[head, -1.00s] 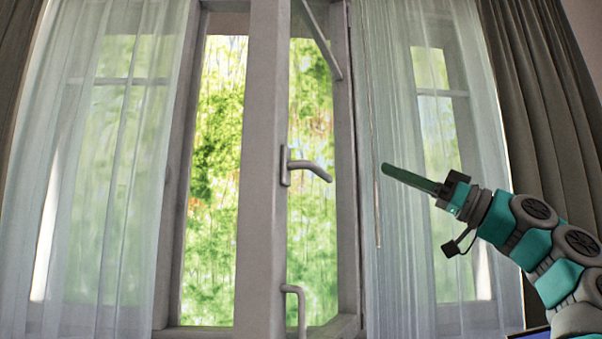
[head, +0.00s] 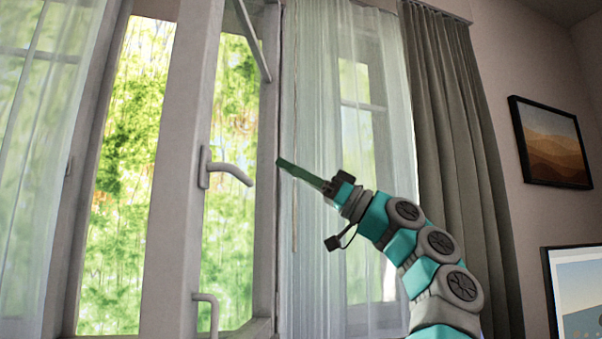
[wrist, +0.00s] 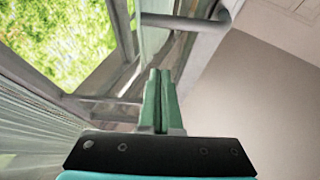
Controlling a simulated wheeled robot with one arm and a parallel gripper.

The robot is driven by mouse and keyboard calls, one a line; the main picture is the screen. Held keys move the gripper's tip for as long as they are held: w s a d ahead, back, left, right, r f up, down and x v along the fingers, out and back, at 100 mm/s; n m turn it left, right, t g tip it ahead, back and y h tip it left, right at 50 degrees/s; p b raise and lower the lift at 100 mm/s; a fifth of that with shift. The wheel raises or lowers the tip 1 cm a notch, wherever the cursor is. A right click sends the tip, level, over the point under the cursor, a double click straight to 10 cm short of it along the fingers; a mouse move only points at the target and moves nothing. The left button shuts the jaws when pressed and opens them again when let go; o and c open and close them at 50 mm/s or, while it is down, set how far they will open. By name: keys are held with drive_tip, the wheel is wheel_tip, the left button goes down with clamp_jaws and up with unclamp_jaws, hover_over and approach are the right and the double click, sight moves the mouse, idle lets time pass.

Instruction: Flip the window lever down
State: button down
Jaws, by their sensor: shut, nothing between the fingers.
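The window lever (head: 230,172) is a grey handle on the upright frame of the open window sash (head: 178,170). Its arm points right and slopes slightly down at its end. My gripper (head: 280,163) has slim green fingers. It is shut and empty, just right of the lever's free end in the head view, with a gap in the picture. How far apart they are in depth I cannot tell. The wrist view shows the shut fingers (wrist: 159,75) pointing up the picture. A grey bar (wrist: 185,22) crosses above them there; I cannot tell whether it is the lever.
A second grey handle (head: 209,312) sits lower on the sash. A diagonal stay bar (head: 252,40) is at the top. Sheer curtains (head: 312,120) and a dark curtain (head: 452,150) hang at the right. Framed pictures (head: 550,143) are on the right wall.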

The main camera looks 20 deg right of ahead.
drive_tip(key=p+x, duration=0.2)
drive_tip(key=x, duration=0.4)
drive_tip(key=f+b, duration=0.4)
drive_tip(key=shift+w+a, duration=0.15)
drive_tip(key=shift+a, duration=0.2)
